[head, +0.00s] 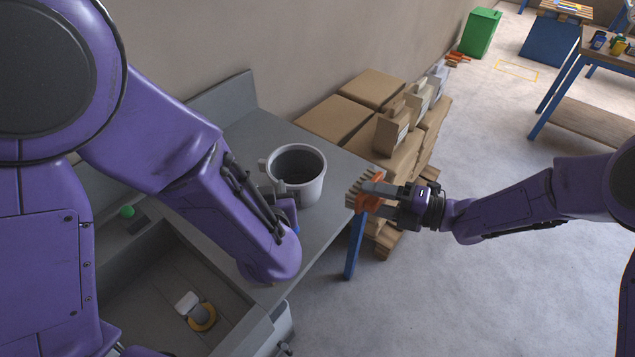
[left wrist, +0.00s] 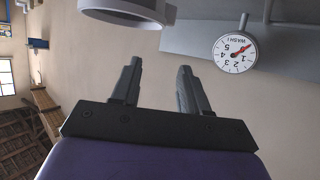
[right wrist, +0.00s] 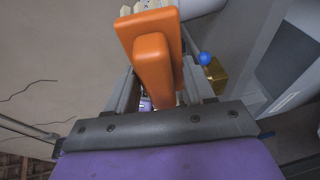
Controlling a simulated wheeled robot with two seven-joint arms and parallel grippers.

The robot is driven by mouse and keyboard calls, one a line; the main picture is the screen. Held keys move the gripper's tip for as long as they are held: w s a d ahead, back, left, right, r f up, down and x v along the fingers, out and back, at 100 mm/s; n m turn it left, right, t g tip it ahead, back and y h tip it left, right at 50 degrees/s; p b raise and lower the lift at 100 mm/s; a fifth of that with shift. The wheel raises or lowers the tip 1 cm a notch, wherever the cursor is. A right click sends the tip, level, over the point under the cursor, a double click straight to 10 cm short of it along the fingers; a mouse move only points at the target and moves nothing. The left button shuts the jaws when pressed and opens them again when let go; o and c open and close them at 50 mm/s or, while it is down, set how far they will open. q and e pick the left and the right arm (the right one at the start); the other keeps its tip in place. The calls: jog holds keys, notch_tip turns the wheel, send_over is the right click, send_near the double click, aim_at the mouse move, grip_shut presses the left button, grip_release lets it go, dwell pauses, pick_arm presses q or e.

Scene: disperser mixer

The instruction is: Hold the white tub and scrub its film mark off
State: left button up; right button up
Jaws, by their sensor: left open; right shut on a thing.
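The white tub (head: 312,187) stands upright on the grey worktop, its dark inside showing. Its rim and wall also show at the top of the left wrist view (left wrist: 125,12). I cannot make out the film mark. My left gripper (head: 282,192) is at the tub's near side, mostly hidden by my arm; in the left wrist view its fingers (left wrist: 158,82) are apart with nothing between them, and the tub is beyond the tips. My right gripper (head: 378,192) is shut on an orange scrub brush (right wrist: 155,65), right of the tub and apart from it. The pale bristles (head: 355,188) point toward the tub.
A sink basin (head: 170,290) lies in front of the worktop (head: 335,160), with a yellow ring (head: 203,317) inside. A dial marked WASH (left wrist: 235,52) shows in the left wrist view. Cardboard boxes (head: 350,120) stack beyond the worktop's right end.

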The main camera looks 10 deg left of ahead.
notch_tip(320, 180, up, 6)
jog(key=p, duration=0.4)
jog(key=shift+f+p, duration=0.15)
jog(key=shift+p, duration=0.2)
jog(key=shift+r, duration=0.2)
pick_arm(q)
jog(key=v, duration=0.2)
jog(key=shift+s+d+r, duration=0.1)
jog(key=shift+s+r, duration=0.05)
jog(key=shift+s, duration=0.1)
pick_arm(e)
jog(key=shift+f, duration=0.1)
